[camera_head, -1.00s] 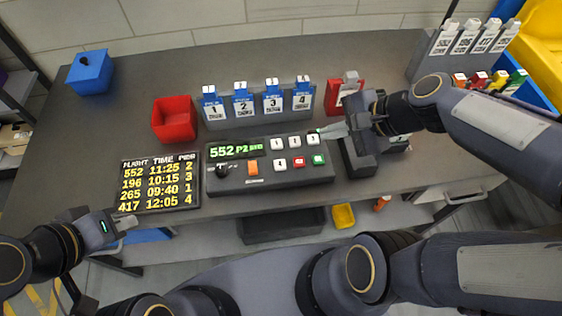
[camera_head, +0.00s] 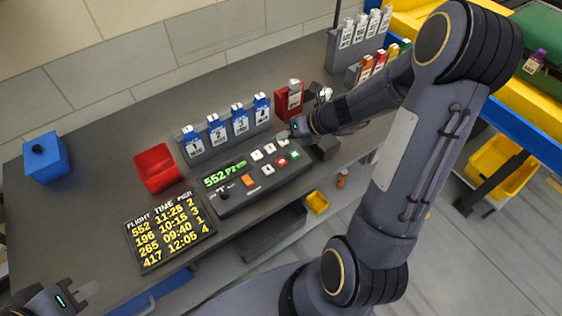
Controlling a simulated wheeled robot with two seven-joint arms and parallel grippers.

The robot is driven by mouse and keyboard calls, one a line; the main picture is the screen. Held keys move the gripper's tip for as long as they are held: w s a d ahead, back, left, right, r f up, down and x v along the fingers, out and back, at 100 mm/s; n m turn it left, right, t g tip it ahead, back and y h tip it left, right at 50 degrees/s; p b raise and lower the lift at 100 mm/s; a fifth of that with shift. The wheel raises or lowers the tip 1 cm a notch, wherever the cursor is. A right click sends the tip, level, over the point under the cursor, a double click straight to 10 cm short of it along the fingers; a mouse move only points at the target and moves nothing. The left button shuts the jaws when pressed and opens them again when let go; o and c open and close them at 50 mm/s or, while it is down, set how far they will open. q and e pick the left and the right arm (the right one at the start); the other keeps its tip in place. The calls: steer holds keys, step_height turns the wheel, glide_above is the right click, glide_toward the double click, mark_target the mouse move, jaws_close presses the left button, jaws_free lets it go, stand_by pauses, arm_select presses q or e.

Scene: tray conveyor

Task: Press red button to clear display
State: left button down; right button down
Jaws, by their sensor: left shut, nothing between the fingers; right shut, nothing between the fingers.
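The dark control panel (camera_head: 222,204) lies on the table with a lit green display (camera_head: 224,173) reading 552 and further characters. Its red button (camera_head: 282,162) sits in the lower row, between a white button (camera_head: 268,169) and a green button (camera_head: 295,154). My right gripper (camera_head: 287,135) is shut and empty at the panel's upper right corner, near the top-row white button (camera_head: 283,142); whether it touches is unclear. My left gripper (camera_head: 88,291) is shut and empty at the lower left, away from the panel.
A flight board (camera_head: 168,232) lies left of the panel. A red bin (camera_head: 156,168), a blue box (camera_head: 46,158) and a rack of numbered blue-topped tags (camera_head: 226,139) stand behind. A red holder (camera_head: 289,99) is near my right gripper. Bare table lies at the left.

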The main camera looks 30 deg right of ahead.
steer(key=b, duration=0.8)
glide_above(285, 163)
step_height(285, 163, down, 8)
steer(key=shift+f, duration=0.4)
stand_by(1.3)
steer(key=shift+f+b, duration=0.4)
steer(key=shift+b, duration=0.1)
steer(key=shift+f+b, duration=0.35)
steer(key=shift+f, duration=0.15)
stand_by(0.4)
steer(key=shift+r, duration=0.1)
steer(key=shift+r+p, duration=0.85)
steer(key=shift+p, duration=0.1)
steer(key=shift+r, duration=0.1)
